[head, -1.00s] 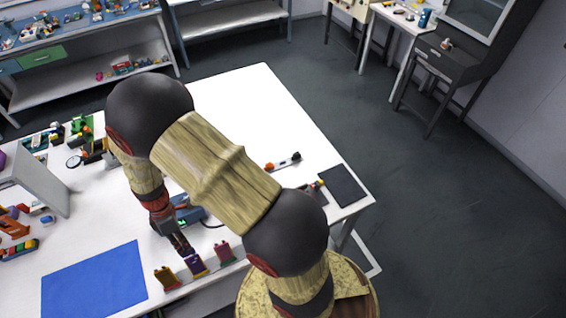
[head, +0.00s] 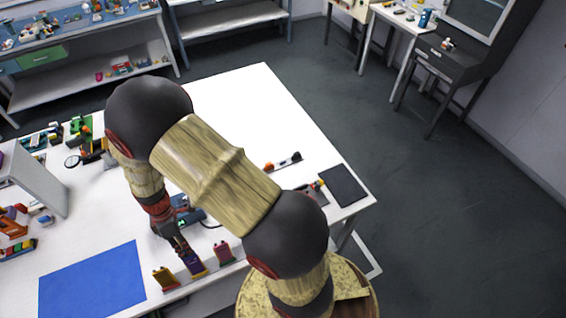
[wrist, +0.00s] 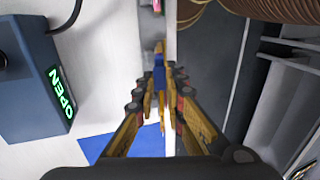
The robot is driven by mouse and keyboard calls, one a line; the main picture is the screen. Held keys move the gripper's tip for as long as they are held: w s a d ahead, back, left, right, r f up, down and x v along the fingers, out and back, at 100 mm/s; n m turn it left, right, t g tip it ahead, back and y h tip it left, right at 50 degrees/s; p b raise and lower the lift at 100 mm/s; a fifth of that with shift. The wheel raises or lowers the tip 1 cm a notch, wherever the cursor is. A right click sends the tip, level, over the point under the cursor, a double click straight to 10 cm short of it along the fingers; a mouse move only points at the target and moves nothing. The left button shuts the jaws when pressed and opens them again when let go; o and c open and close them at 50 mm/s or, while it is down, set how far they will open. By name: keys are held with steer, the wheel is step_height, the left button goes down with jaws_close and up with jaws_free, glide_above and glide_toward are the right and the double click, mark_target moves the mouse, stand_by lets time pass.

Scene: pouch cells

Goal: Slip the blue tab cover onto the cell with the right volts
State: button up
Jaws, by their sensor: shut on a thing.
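My gripper (head: 187,252) points down at the middle one of three pouch cells along the table's near edge. It is shut on a small blue piece, the blue tab cover (wrist: 159,77), between the fingertips in the wrist view. The middle cell (head: 197,269) is purplish and stands right under the fingertips. Whether the cover sits around its tabs or only above them, I cannot tell. A yellow-orange cell (head: 165,279) stands to its left and a pink cell (head: 224,253) to its right. Any voltage markings are too small to read.
A blue-grey meter box (wrist: 30,85) with a green "OPEN" display stands beside the gripper. A blue mat (head: 90,282) lies at the left front, a dark pad (head: 342,186) at the right. The table's near edge is close to the cells. The table's far part is clear.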

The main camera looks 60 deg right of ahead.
steer(key=o, duration=0.9)
steer(key=shift+c, duration=0.2)
steer(key=shift+o, duration=0.4)
steer(key=s+a+p+v, duration=0.1)
steer(key=p+v, duration=0.4)
steer(key=v, duration=0.4)
steer(key=shift+d+r+p, duration=0.2)
steer(key=shift+r+p, duration=0.2)
steer(key=shift+r, duration=0.2)
